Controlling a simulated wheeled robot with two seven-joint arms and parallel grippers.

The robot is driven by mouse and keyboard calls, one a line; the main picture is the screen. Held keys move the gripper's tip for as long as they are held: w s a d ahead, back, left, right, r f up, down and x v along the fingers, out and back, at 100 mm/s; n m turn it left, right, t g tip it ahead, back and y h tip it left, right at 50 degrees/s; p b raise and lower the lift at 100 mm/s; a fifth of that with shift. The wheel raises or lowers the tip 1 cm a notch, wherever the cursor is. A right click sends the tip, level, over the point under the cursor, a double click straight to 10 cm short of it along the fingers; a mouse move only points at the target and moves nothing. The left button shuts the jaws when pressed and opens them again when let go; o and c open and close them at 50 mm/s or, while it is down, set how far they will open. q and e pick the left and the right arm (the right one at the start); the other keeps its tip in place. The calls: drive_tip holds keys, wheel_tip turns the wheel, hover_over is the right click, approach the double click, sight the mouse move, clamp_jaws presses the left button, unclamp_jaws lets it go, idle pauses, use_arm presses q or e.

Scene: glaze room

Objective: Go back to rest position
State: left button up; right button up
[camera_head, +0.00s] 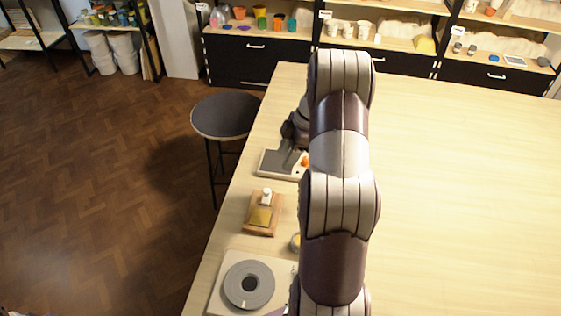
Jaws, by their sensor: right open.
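My right arm reaches up the middle of the head view and over the pale table (450,190). My right gripper (291,150) shows as a dark shape at the left of the arm, partly hidden by it. It is open and appears above or beside a small white device with a grey top (270,163); I cannot tell whether they touch. No held object shows. My left gripper is not in view.
A round stool (226,115) stands left. Stocked shelves (257,57) line the back. The table's right side is clear.

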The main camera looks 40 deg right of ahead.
idle(0.6)
drive_tip(key=s+a+m+h+b, duration=0.1)
drive_tip(key=s+a+m, duration=0.5)
drive_tip(key=a, duration=0.6)
drive_tip(key=s+a+m+h+b, duration=0.2)
drive_tip(key=s+a+m, duration=0.4)
drive_tip(key=a, duration=0.7)
drive_tip(key=shift+s+r+g+h+b, duration=0.2)
drive_tip(key=shift+s+g+h+b, duration=0.1)
drive_tip(key=shift+g+h, duration=0.1)
drive_tip(key=shift+s+a, duration=0.15)
